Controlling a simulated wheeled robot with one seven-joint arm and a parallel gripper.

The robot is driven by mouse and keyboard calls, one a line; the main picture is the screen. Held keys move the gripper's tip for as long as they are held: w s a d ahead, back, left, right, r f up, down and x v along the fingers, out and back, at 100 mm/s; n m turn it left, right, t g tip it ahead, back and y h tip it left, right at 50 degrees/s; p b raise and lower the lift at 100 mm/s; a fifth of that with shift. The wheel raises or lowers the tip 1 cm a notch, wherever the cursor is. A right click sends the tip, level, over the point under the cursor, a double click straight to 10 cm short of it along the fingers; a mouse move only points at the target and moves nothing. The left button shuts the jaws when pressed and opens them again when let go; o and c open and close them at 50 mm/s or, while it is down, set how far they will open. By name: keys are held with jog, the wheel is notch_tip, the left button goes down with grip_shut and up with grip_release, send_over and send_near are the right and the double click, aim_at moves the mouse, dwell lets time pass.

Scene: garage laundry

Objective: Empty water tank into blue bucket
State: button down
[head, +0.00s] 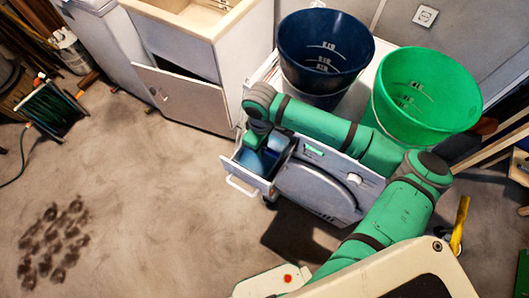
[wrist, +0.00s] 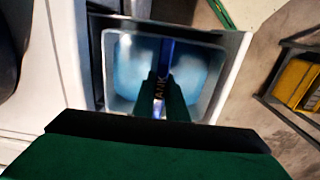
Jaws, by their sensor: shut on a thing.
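The water tank (wrist: 130,70) is a pale blue, translucent box with a dark blue bar marked "TANK" across its middle. It sits inside a pulled-out white drawer (head: 240,181) at the machine's upper left; a bit of blue also shows there in the head view. My gripper (wrist: 167,95) is shut on the tank's bar from above, with one finger on each side. In the head view the wrist hides much of the tank. The blue bucket (head: 325,45) stands upright on top of the white machine (head: 318,190), behind my arm.
A green bucket (head: 428,90) stands to the right of the blue one, behind my arm. A sink cabinet (head: 188,98) with its door ajar is at the left of the machine. A yellow-handled tool (head: 461,222) stands at the right. The floor (head: 130,180) in front is mostly clear.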

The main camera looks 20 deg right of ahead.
jog(key=shift+w+r, duration=0.15)
jog(key=shift+r, duration=5.1)
jog(key=shift+s+d+r, duration=0.1)
jog(key=shift+s+r, duration=0.1)
jog(key=shift+r, duration=0.4)
jog(key=shift+w, duration=0.15)
